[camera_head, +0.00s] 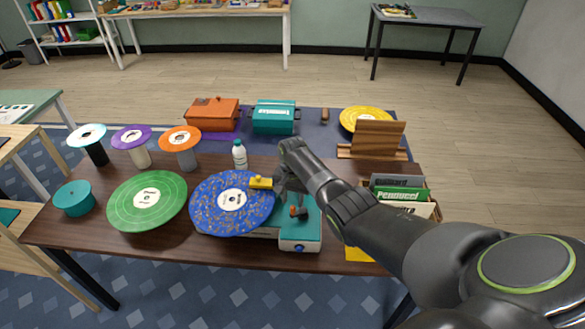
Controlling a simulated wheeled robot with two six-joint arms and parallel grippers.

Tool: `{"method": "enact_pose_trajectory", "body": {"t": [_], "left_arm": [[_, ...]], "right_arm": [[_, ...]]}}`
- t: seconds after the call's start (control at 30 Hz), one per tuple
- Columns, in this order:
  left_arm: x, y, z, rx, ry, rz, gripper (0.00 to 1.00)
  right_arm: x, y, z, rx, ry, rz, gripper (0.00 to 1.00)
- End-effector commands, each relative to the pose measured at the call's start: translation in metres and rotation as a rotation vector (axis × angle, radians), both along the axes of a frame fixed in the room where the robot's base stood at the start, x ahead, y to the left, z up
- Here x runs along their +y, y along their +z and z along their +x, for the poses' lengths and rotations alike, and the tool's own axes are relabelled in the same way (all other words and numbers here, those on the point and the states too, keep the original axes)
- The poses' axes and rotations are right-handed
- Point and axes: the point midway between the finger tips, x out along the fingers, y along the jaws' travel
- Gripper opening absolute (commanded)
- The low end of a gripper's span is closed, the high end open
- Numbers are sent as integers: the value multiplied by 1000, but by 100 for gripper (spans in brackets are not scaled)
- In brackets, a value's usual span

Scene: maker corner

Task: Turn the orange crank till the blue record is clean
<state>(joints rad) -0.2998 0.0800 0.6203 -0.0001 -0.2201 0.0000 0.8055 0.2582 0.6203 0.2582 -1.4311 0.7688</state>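The blue record (212,188) lies flat on a teal and white machine (300,240) at the front middle of the dark table. Its blue face carries many small brownish specks around a white label. A yellow bar (260,183) rests over its right edge. The orange crank (298,211) shows on top of the machine, right of the record. My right gripper (284,190) points down behind and left of the crank, close to the yellow bar. Its fingertips are small and partly hidden, so I cannot tell whether they touch anything. My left gripper is out of view.
A green record (170,207) and a teal bowl (74,198) are on the left. Several stands with discs, a white bottle (240,155), an orange box (212,113) and a teal box (273,118) stand behind. A wooden rack (378,137) and a record crate (425,210) are right.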

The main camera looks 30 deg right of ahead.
Motion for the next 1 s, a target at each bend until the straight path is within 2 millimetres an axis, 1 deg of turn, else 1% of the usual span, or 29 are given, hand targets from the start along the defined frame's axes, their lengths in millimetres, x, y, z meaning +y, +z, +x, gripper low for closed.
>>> {"method": "enact_pose_trajectory", "body": {"t": [0.03,0.23,0.5,0.63,0.8,1.0], "left_arm": [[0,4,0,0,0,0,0],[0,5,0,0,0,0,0],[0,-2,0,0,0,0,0],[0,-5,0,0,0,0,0],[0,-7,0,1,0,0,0],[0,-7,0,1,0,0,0]], "right_arm": [[0,10,0,-2,1,-1,39],[0,40,0,-4,0,0,39],[0,87,1,-5,0,-1,39],[0,107,1,-5,1,-1,39],[0,121,0,-2,0,-1,39],[0,124,0,0,0,0,39]]}}
